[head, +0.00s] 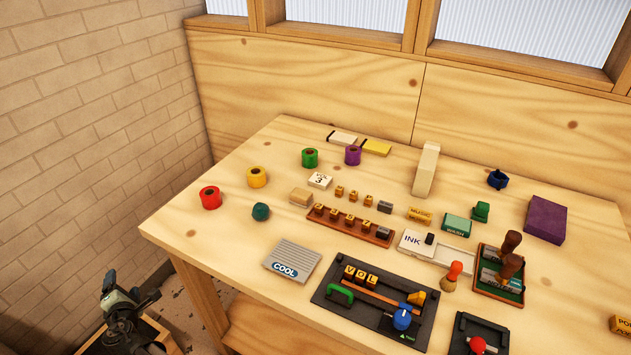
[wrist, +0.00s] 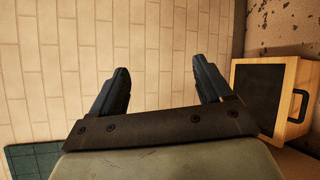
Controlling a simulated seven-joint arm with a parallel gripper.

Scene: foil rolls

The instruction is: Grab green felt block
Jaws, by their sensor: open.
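A small green block with a pale label on its front (head: 456,225) lies on the wooden table, right of centre in the head view. A smaller, darker green piece with a raised top (head: 481,211) stands just right of and behind it. I cannot tell from the surface which of the two is felt. My gripper (wrist: 160,84) is open and empty in the wrist view, its two dark fingers wide apart. Neither green piece shows in that view. In the head view a dark arm-like shape stands low at the left, off the table and far from the green pieces.
A yellow labelled block (head: 420,215), an INK box (head: 416,242), a purple block (head: 545,219) and a tray with brown-handled stamps (head: 480,286) surround the green pieces. Coloured rolls stand at the table's left. A wooden box (wrist: 294,72) is right of my gripper in the wrist view.

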